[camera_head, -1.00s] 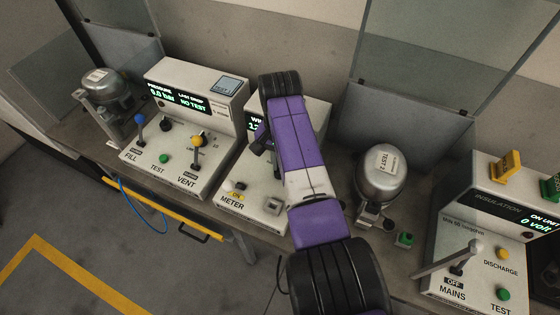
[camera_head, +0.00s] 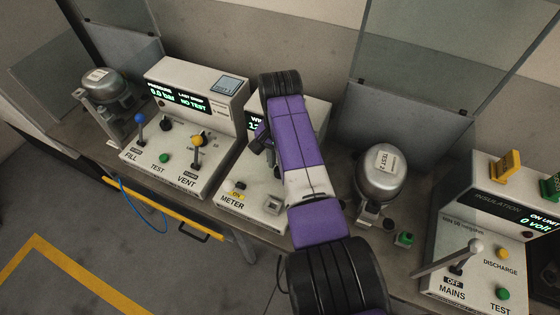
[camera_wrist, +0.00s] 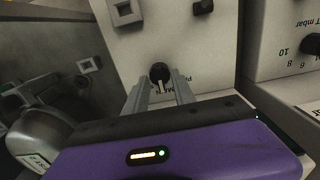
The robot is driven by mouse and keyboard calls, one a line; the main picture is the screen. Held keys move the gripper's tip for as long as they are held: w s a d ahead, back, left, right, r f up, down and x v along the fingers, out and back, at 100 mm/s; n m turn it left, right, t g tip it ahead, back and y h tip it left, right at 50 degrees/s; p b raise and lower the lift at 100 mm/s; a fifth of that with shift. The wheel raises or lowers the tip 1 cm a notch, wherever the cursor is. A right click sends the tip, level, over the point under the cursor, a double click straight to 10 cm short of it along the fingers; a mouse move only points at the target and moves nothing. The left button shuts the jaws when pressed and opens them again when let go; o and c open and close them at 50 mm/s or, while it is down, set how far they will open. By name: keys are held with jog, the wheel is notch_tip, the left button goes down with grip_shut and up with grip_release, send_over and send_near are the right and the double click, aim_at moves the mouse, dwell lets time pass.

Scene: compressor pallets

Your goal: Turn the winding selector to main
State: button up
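The winding selector is a black round knob (camera_wrist: 160,73) with a pale pointer mark, on the pale panel of the winding test unit in the wrist view. Printing beside it is upside down and partly covered, so I cannot read it fully. My gripper (camera_wrist: 162,82) is open, with one finger on each side of the knob. I cannot tell whether either finger touches it. In the head view my purple arm hides the selector and gripper. The unit's panel (camera_head: 229,201) shows there with its METER label, and its display is partly covered.
The pressure unit (camera_head: 185,178), with blue and yellow levers, stands to the left. A compressor (camera_head: 382,174) and a green button (camera_head: 404,240) are right of my arm. The insulation unit (camera_head: 478,262) is at far right. Glass screens (camera_head: 455,50) rise behind.

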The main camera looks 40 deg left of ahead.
jog(key=shift+r+b, duration=0.45)
jog(key=shift+r, duration=3.5)
jog(key=shift+f, duration=0.1)
